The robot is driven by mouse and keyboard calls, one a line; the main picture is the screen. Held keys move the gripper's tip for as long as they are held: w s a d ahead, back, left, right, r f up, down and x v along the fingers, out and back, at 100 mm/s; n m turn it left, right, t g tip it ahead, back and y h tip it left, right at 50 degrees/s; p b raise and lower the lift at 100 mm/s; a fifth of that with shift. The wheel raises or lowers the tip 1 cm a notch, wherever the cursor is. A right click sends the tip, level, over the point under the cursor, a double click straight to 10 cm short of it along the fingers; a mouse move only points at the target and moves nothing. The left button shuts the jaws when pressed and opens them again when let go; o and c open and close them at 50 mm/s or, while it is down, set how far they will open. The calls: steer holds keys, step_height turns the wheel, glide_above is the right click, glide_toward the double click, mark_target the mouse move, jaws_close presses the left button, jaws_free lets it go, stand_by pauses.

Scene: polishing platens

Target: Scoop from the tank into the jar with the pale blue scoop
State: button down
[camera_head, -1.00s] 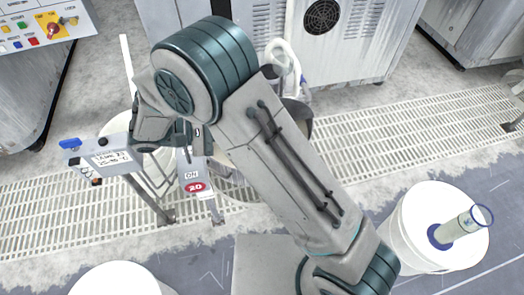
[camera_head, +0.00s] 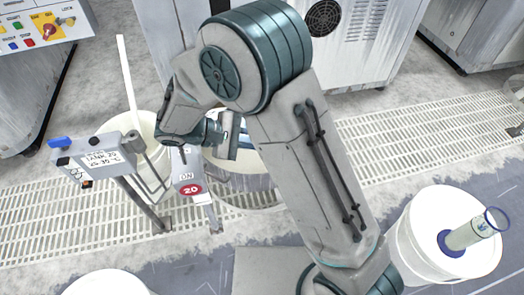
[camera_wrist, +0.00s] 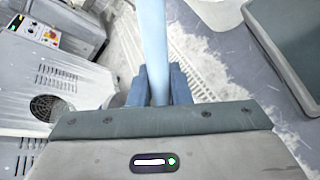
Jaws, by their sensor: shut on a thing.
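My gripper (camera_wrist: 158,88) is shut on the pale blue scoop (camera_wrist: 155,40), whose handle runs up out of the wrist view; its bowl is not seen there. In the head view my gripper (camera_head: 228,140) is partly hidden by my arm, above a round pale tank (camera_head: 250,192). A strip of blue shows beside it, too small to tell whether it is the scoop. The jar (camera_head: 470,233), a clear tilted-looking cylinder with a blue rim and dark blue base, stands on a white drum (camera_head: 425,240) at the right. The jar's contents cannot be made out.
A post-mounted box with a tank label (camera_head: 102,160) and a plate marked 20 (camera_head: 190,180) stand left of the tank. A pale bucket (camera_head: 148,128) is behind them. Grey cabinets (camera_head: 350,50) line the back. Floor grating (camera_head: 400,150) lies between.

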steer(key=w+d+f+y+b, duration=0.1)
steer(key=d+f+b, duration=0.1)
steer(key=f+b, duration=0.2)
steer(key=w+d+f+g+y+b, duration=0.1)
steer(key=d+f+y+b, duration=0.1)
steer(key=f+b, duration=0.3)
step_height(320, 180, down, 4)
steer(key=shift+d+r, duration=0.15)
steer(key=shift+d, duration=0.25)
stand_by(0.7)
steer(key=shift+w+d+f+n+y, duration=0.3)
steer(key=shift+d+f+y, duration=0.4)
steer(key=shift+d, duration=0.05)
stand_by(0.4)
steer(key=shift+w+d+f+g+y+p, duration=0.25)
steer(key=shift+d+g+y+p, duration=0.1)
steer(key=shift+d+y+p, duration=0.35)
steer(key=shift+w+d+f+g+y+p, duration=0.3)
steer(key=shift+d+y, duration=0.2)
steer(key=shift+y, duration=0.3)
stand_by(1.1)
steer(key=shift+w+d+f+n+g+y+p, duration=0.1)
steer(key=shift+d+f+n+g+y+p, duration=0.15)
steer(key=shift+y+p, duration=0.3)
steer(key=shift+w+d+f+n+g+y+p, duration=0.15)
steer(key=shift+d+y+p, duration=0.2)
steer(key=shift+p, duration=0.25)
stand_by(0.3)
